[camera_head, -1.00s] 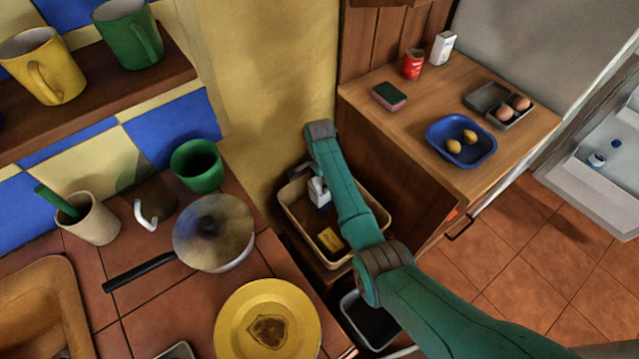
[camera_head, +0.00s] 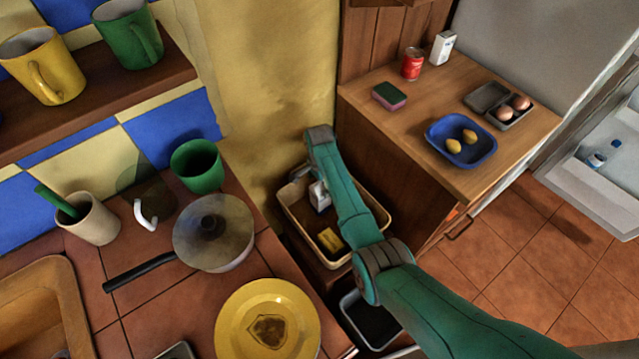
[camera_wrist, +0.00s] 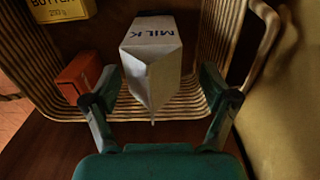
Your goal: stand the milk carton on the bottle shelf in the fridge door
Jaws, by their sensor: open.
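In the head view the white carton (camera_head: 319,196) is partly hidden by my arm. My gripper (camera_wrist: 158,80) is open, with one finger on each side of the carton; I cannot tell whether they touch it.
A yellow butter box (camera_wrist: 60,8) and an orange-red box (camera_wrist: 80,75) lie near the carton. Open tiled floor lies before the fridge.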

